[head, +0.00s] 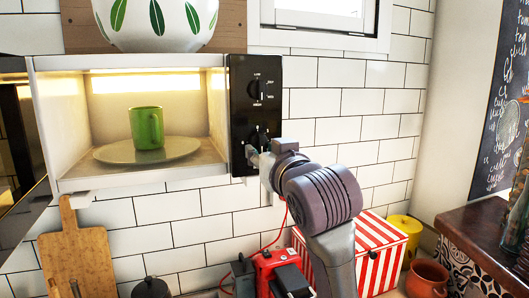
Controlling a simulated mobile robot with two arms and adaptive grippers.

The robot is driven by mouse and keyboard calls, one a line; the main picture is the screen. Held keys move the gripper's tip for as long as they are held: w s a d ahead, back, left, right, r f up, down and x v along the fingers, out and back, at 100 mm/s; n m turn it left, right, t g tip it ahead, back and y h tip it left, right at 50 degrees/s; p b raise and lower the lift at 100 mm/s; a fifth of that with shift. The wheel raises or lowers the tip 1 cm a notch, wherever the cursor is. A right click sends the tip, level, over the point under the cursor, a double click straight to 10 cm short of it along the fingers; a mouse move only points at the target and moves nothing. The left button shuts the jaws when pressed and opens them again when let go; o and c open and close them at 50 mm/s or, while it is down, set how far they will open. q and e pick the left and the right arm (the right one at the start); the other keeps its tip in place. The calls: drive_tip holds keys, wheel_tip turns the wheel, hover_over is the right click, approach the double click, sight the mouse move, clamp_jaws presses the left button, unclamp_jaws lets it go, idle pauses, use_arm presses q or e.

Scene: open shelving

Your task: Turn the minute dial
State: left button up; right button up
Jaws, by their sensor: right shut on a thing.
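The microwave (50,120) stands open at the upper left, its door swung out to the left. Its black control panel (239,100) has an upper dial (256,89) and a lower dial (259,136). My right gripper (253,156) is at the lower dial, shut on it, and its fingers partly hide the dial's lower part. The minute markings are too small to read. A green mug (147,128) sits on the plate (108,153) inside the lit microwave. My left gripper is not in view.
A white bowl with green leaves (155,22) stands on top of the microwave. Below are a wooden cutting board (78,250), a red device (268,264) with a cord and a red-striped box (385,245). A yellow canister (405,227) and clay pot (427,278) stand at right.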

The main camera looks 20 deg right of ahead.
drive_tip(key=shift+f, duration=0.15)
idle(0.3)
drive_tip(key=o, duration=1.2)
drive_tip(key=shift+c, duration=0.2)
drive_tip(key=s, duration=0.7)
drive_tip(key=shift+s, duration=0.25)
drive_tip(key=shift+d, duration=0.1)
